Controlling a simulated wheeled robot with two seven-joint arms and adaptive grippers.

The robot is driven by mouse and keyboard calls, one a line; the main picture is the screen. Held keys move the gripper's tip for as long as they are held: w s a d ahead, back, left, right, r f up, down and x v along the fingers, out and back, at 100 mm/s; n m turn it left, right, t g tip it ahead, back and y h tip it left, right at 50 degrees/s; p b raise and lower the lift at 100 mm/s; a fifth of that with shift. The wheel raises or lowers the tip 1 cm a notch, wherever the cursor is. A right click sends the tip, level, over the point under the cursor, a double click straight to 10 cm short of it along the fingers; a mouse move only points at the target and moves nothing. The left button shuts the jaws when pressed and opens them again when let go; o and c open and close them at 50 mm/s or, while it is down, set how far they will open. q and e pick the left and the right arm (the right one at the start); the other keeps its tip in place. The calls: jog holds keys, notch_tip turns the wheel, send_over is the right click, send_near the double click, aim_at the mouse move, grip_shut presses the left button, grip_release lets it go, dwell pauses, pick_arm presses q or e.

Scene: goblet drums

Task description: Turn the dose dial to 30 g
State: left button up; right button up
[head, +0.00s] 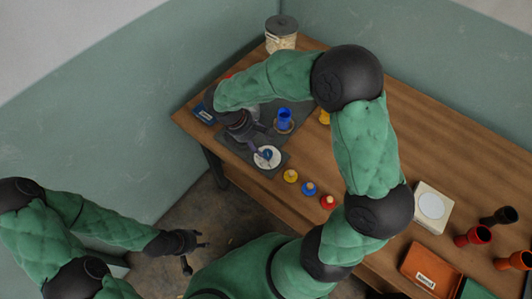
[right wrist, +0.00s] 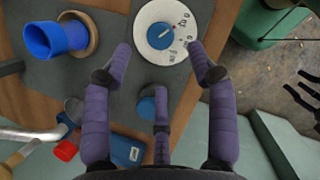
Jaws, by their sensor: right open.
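The dose dial is a white disc (head: 262,162) with a blue knob (right wrist: 160,36) at its centre, on a dark grey mat near the table's front left. Black marks and a small red mark show on the disc in the right wrist view; I cannot read the setting. My right gripper (right wrist: 160,55) is open just over the dial, its purple fingers spread with two tips either side of the disc's near edge. I cannot tell whether they touch it. My left gripper (head: 197,254) is open and empty, away from the table over the floor.
A blue goblet drum (head: 284,118) stands in a wooden ring behind the dial. Yellow, blue and red knobbed discs (head: 309,188) line the front edge. A white box (head: 432,205), an orange tray (head: 428,268) and several goblet drums (head: 481,235) are at the right. A jar (head: 281,33) stands at the back.

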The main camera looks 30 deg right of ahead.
aim_at(267, 153)
jog(key=b+x, duration=0.2)
jog(key=x, duration=0.5)
jog(key=shift+c, duration=0.3)
jog(key=c, duration=1.1)
